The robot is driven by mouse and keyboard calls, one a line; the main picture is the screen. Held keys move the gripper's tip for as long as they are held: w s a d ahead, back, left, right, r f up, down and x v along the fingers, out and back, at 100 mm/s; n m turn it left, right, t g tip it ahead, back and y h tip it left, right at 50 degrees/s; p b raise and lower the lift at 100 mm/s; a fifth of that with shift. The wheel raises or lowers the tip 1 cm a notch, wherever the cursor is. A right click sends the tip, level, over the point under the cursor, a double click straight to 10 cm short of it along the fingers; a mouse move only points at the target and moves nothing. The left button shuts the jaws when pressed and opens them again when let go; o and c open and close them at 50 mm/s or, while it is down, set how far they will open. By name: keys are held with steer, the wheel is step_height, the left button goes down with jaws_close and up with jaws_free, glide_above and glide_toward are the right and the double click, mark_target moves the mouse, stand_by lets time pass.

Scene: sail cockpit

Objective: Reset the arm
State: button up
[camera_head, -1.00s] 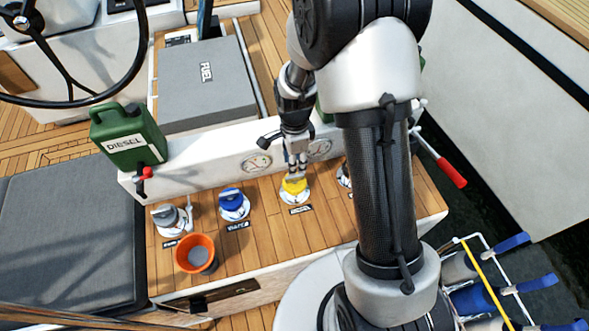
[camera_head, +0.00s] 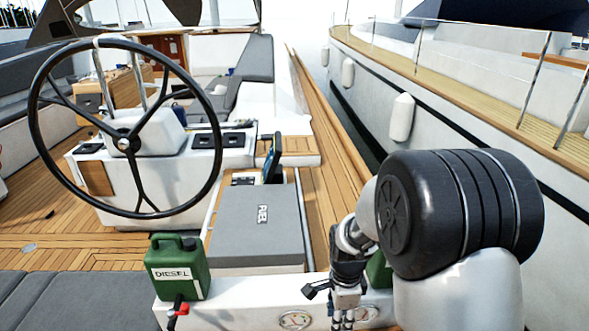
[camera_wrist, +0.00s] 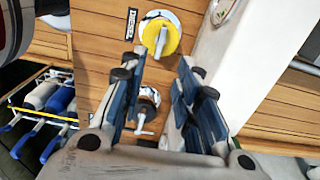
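My gripper (camera_wrist: 161,68) is open and empty in the wrist view, its two fingers apart. A yellow deck cap (camera_wrist: 172,42) with a metal handle lies just past the fingertips, on the teak surface. I cannot tell whether the fingers touch it. A second deck fitting (camera_wrist: 148,97) with a metal handle shows between the fingers. In the head view my arm stands at the lower right, and my gripper (camera_head: 343,318) reaches the bottom edge, its fingertips cut off.
A green diesel can (camera_head: 178,268) stands left of my gripper on a white ledge (camera_head: 255,308) with gauges. A grey box (camera_head: 256,228) and a steering wheel (camera_head: 125,142) are behind. Another boat (camera_head: 450,110) lies to the right. Fenders (camera_wrist: 45,92) hang in a rack.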

steer(key=s+r+n+t, duration=0.1)
steer(key=s+r+n, duration=0.25)
steer(key=r, duration=0.55)
steer(key=s+r+n+t, duration=0.3)
steer(key=s+r+n, duration=1)
steer(key=s, duration=0.4)
steer(key=shift+s+n+t, duration=0.3)
steer(key=shift+s+n, duration=0.1)
steer(key=shift+n, duration=0.35)
